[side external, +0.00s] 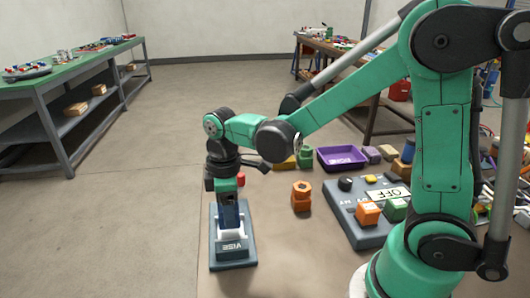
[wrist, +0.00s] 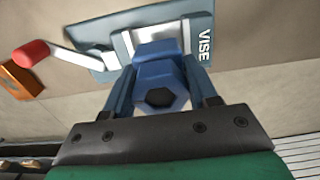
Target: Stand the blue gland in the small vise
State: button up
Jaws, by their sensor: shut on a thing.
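The blue gland (wrist: 160,82) is a hex-headed piece with a dark hole in its near end. My gripper (wrist: 158,78) is shut on it, with a blue finger on each side. The small grey vise (wrist: 202,50) lies just beyond the gland in the wrist view, with pale jaws and a red-tipped handle (wrist: 30,54). In the side view my gripper (side external: 230,214) points straight down over the vise (side external: 233,252), with its fingertips at the jaws. The gland is mostly hidden there by the fingers. I cannot tell how deep it sits between the jaws.
An orange hex piece (side external: 301,197) stands to the right of the vise. A control panel (side external: 375,212) with an OFF label and coloured blocks is farther right. A purple tray (side external: 341,158) lies behind it. The floor left of the vise is clear.

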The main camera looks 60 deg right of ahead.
jog(key=shift+f, duration=1.25)
jog(key=o, duration=1.2)
jog(key=shift+r, duration=0.1)
jog(key=shift+r, duration=2.75)
jog(key=s+d+r+m+t, duration=0.2)
jog(key=s+r+m+t, duration=0.2)
jog(key=m+t, duration=0.3)
jog(key=shift+s+d+m, duration=0.25)
jog(key=shift+s+m, duration=0.1)
jog(key=shift+m, duration=0.65)
